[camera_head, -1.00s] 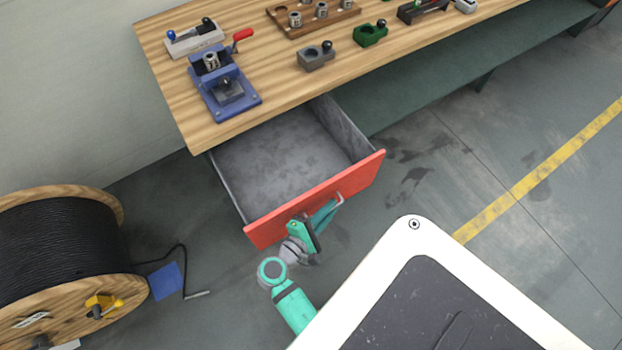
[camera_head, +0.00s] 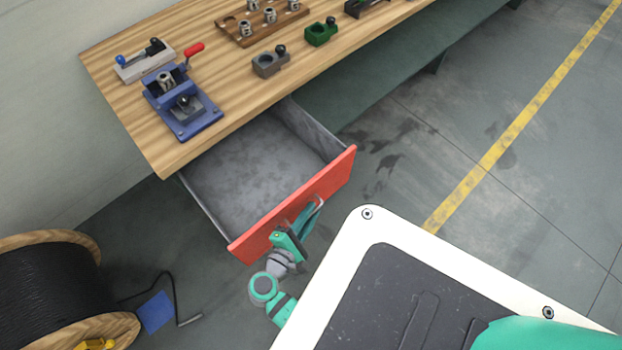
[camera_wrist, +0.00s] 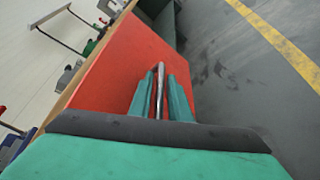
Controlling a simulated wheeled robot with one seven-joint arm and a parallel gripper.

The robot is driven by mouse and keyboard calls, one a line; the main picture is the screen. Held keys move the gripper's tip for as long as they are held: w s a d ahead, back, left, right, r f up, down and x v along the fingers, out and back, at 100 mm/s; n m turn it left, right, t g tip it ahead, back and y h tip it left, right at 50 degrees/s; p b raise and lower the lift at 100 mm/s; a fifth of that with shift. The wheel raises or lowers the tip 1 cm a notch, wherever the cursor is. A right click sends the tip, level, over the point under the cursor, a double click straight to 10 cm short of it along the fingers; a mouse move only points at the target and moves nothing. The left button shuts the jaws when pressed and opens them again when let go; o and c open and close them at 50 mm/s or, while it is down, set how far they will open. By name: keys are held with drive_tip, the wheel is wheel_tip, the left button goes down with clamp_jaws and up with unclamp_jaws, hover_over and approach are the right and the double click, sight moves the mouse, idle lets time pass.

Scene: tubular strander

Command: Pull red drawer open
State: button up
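The red drawer (camera_head: 262,232) is pulled well out from under the wooden workbench, and its empty grey inside shows in the head view. Its red front also fills the left of the wrist view (camera_wrist: 118,72). A metal bar handle (camera_wrist: 160,78) stands off the front. My gripper (camera_head: 311,211) is at the handle, on the outer side of the drawer front. In the wrist view its two teal fingers (camera_wrist: 161,92) lie on either side of the handle, close against it. The handle's far end is partly hidden in the head view.
The wooden workbench (camera_head: 150,140) carries a blue fixture (camera_head: 182,112), a grey block (camera_head: 268,66), a green block (camera_head: 320,34) and a brown rack (camera_head: 236,34). A cable reel (camera_head: 108,330) stands at lower left, with a blue sheet (camera_head: 155,312) beside it.

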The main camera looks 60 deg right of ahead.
drive_tip(key=v, duration=1)
drive_tip(key=shift+a, duration=0.15)
drive_tip(key=a+f+n+t+y, duration=0.2)
drive_tip(key=a+f+t+y, duration=0.3)
drive_tip(key=f+y, duration=0.15)
drive_tip(key=s+a+m+t+y, duration=0.25)
drive_tip(key=a+y, duration=0.25)
drive_tip(key=a, duration=0.4)
drive_tip(key=s+a+r+m+t+y, duration=0.1)
drive_tip(key=a+r+m+t+y, duration=0.1)
drive_tip(key=r, duration=0.7)
drive_tip(key=s+a+r+m+t+y, duration=0.1)
drive_tip(key=a+r+m+t+y, duration=0.1)
drive_tip(key=r, duration=0.7)
drive_tip(key=a+m+t, duration=0.1)
drive_tip(key=m+t, duration=0.1)
drive_tip(key=t, duration=0.1)
drive_tip(key=shift+m, duration=0.25)
